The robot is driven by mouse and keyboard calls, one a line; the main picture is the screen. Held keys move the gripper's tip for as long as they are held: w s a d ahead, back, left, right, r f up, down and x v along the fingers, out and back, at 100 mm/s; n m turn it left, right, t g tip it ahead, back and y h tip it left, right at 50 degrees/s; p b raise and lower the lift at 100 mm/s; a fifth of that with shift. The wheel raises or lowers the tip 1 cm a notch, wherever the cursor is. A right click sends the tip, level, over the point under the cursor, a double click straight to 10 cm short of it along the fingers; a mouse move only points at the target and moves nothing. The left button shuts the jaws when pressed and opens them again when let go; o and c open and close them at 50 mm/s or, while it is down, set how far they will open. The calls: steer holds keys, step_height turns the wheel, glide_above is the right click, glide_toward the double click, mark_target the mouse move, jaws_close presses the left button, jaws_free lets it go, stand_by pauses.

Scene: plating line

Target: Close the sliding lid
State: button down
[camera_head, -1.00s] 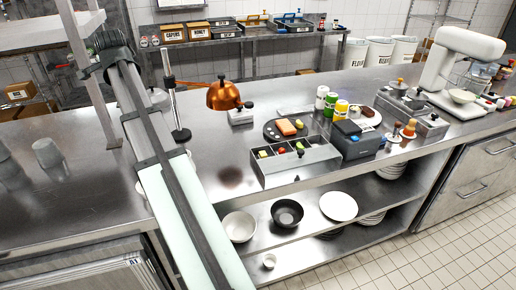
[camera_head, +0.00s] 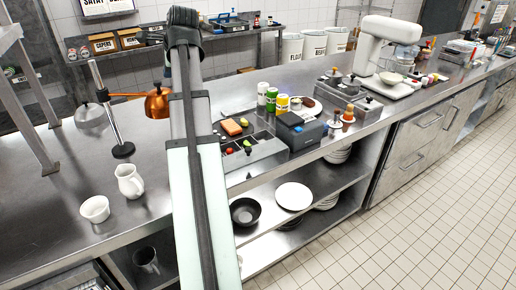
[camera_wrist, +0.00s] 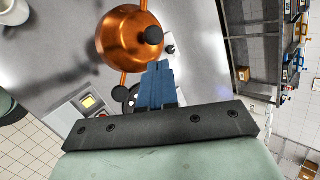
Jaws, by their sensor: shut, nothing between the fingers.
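A grey steel box (camera_head: 264,153) with a sliding lid stands near the counter's front edge in the head view. Some compartments lie uncovered and show coloured contents; a plain grey cover with a dark knob (camera_head: 247,147) shows beside them. My arm hides the box's left part. In the wrist view, my gripper (camera_wrist: 157,68) has its blue fingers together, with nothing between them. It is above the counter, close to a copper pan (camera_wrist: 128,42) in the picture, and apart from the box. I cannot tell whether any grey item in the wrist view is the box.
A white jug (camera_head: 129,181) and white bowl (camera_head: 95,209) stand at front left.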

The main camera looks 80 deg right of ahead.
steer(key=s+d+f+m+y, duration=0.1)
steer(key=s+f+m, duration=0.25)
steer(key=s, duration=0.65)
steer(key=s+d+f+m, duration=0.15)
steer(key=s+f, duration=0.25)
steer(key=s, duration=0.6)
steer(key=s+a+f+m+y, duration=0.1)
steer(key=s+a+f+m, duration=0.25)
steer(key=s, duration=0.55)
steer(key=s+a+f+m, duration=0.2)
steer(key=s+a+f, duration=0.25)
steer(key=s, duration=0.45)
glide_toward(250, 153)
step_height(250, 153, down, 4)
steer(key=s, duration=0.1)
steer(key=shift+w+d+f+t, duration=0.1)
steer(key=shift+w+t, duration=0.3)
steer(key=shift+w, duration=0.5)
steer(key=shift+w+d+f, duration=0.1)
steer(key=shift+w+d, duration=0.05)
steer(key=shift+w, duration=0.25)
steer(key=shift+w+d+f, duration=0.1)
steer(key=shift+w+d, duration=0.05)
steer(key=shift+w, duration=0.3)
steer(key=shift+w+d, duration=0.1)
